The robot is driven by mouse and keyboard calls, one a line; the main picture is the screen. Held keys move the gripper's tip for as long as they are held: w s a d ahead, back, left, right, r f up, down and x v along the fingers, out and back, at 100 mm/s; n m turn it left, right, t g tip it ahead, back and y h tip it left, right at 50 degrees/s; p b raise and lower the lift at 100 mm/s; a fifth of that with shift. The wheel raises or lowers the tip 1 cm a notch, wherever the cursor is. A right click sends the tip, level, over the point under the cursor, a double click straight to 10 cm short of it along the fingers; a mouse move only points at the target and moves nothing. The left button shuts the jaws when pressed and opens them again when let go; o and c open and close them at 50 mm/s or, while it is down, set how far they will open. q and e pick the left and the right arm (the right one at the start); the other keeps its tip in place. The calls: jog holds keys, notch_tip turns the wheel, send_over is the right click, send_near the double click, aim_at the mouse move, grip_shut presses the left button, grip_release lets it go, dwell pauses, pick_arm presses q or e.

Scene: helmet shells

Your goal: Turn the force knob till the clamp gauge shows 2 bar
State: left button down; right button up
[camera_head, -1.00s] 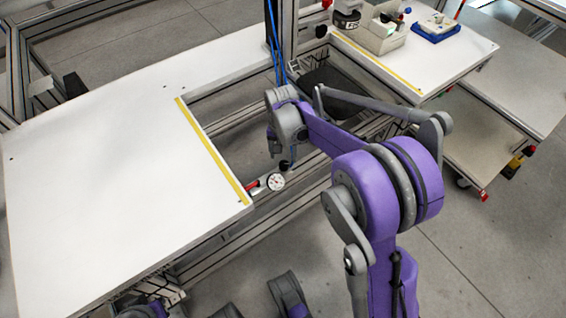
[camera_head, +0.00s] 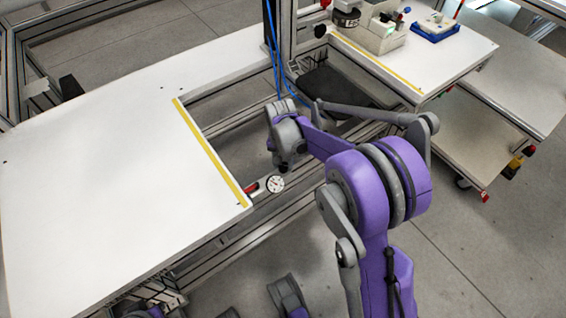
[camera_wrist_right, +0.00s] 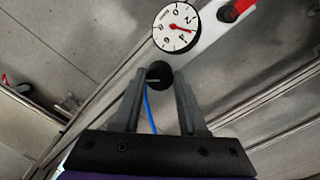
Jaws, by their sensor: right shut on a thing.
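The clamp gauge (camera_head: 274,184) is a small white round dial beside a red part, just off the corner of the left white table. In the right wrist view the gauge (camera_wrist_right: 177,27) shows a red needle pointing between the 2 and the 4. Just below the dial is the black round force knob (camera_wrist_right: 158,75). My right gripper (camera_wrist_right: 158,80) is shut on the knob, one finger on each side. In the head view my right gripper (camera_head: 284,164) is above the gauge, its fingertips mostly hidden by the wrist. My left gripper is not visible.
A white table (camera_head: 110,170) with a yellow strip (camera_head: 210,150) lies at left. A second white table (camera_head: 440,65) at back right holds a grey bin (camera_head: 380,40) and a blue tray (camera_head: 436,28). Blue hoses (camera_head: 272,50) run down the metal post between them.

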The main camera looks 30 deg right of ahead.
grip_shut()
jog(key=n, duration=0.3)
jog(key=shift+n+p, duration=0.3)
jog(key=shift+p, duration=0.1)
jog(key=n, duration=0.5)
jog(key=shift+p, duration=0.4)
jog(key=shift+n, duration=0.4)
jog(key=o, duration=1)
grip_release()
jog(key=shift+o, duration=0.2)
jog(key=shift+a, duration=0.1)
